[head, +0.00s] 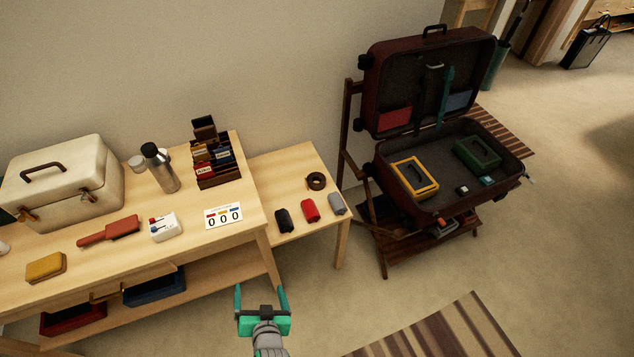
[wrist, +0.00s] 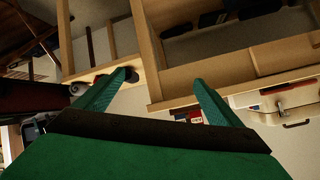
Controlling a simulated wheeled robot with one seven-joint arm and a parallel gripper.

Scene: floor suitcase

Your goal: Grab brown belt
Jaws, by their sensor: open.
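The brown belt (head: 316,181) lies coiled into a dark ring near the back right of the lower side table (head: 270,172) in the head view. Black, red and grey rolled items lie in front of it on the same table. My gripper (head: 261,290) is open and empty in front of the tables, apart from the belt. In the wrist view its two green fingers (wrist: 160,88) are spread with nothing between them. I cannot make out the belt for certain in the wrist view.
The long table (head: 185,225) at left holds a cream case (head: 65,185), a flask, a brush and a card box. An open suitcase (head: 450,130) rests on a wooden stand at right. Carpet is clear between table and striped rug (head: 445,335).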

